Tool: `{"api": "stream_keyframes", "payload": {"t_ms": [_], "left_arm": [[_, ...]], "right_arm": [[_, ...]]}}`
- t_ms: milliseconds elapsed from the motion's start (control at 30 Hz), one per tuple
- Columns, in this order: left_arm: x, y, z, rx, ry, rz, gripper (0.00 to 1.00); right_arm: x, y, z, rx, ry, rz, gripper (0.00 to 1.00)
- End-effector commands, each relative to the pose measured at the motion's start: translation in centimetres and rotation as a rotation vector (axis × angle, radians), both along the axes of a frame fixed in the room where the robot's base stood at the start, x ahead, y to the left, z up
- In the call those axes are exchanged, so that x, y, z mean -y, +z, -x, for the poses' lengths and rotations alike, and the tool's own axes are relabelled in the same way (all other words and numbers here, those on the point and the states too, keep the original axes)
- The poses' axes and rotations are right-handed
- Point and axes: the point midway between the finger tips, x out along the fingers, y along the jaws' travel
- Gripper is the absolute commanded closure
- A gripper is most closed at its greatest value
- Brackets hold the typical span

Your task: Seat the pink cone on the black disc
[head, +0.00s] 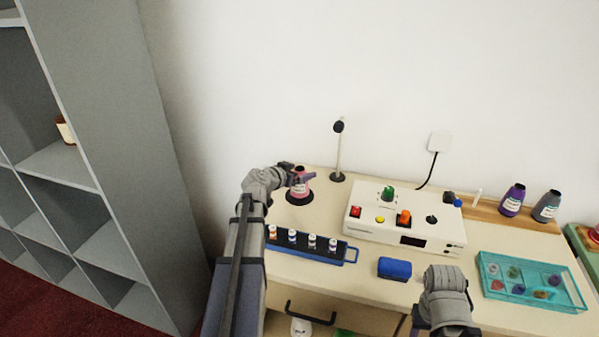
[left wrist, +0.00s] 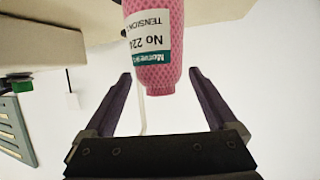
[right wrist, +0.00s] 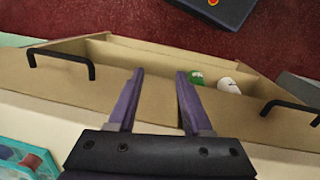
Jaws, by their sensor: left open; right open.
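The pink cone (head: 299,189) stands upright at the back left of the counter, its base over the black disc (head: 291,199). It looks seated there, but I cannot tell how well it is centred. In the left wrist view the pink cone (left wrist: 155,55) shows its white and teal label, with its narrow end near the fingertips. My left gripper (head: 303,178) is open at the cone's upper part, with a finger on either side and gaps showing (left wrist: 160,75). My right gripper (right wrist: 160,75) is open and empty, above the counter's front edge.
A white control box (head: 380,232), a blue vial rack (head: 345,254), a blue block (head: 394,268) and a teal tray (head: 560,301) occupy the counter. A thin black-topped post (head: 338,150) stands right of the cone. An open drawer (right wrist: 140,60) lies below my right gripper.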

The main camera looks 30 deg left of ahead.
Motion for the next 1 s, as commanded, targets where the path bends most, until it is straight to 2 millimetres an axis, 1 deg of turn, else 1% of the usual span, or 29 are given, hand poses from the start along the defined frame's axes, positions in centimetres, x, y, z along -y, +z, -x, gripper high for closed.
{"api": "stream_keyframes", "payload": {"t_ms": [167,267,533,667,767,1000], "left_arm": [[0.0,0.3,0.5,0.0,0.0,0.001,0.08],[0.0,0.7,1.4,0.0,0.002,0.001,0.08],[-0.3,2.5,5.4,0.0,0.003,0.001,0.08],[-0.4,3.0,6.9,0.0,0.001,0.001,0.08],[-0.5,3.0,7.3,0.0,0.0,0.001,0.08],[-0.5,3.0,7.2,0.0,0.0,0.0,0.08]], "right_arm": [[0.0,0.3,0.0,0.0,0.0,0.0,0.5],[0.0,0.7,0.0,0.0,0.0,0.0,0.5],[0.0,2.5,0.0,0.0,0.0,0.0,0.5],[0.0,3.0,0.0,0.0,0.0,0.0,0.5],[0.0,3.0,0.0,0.0,0.0,0.0,0.5],[0.0,3.0,0.0,0.0,0.0,0.0,0.5]]}}
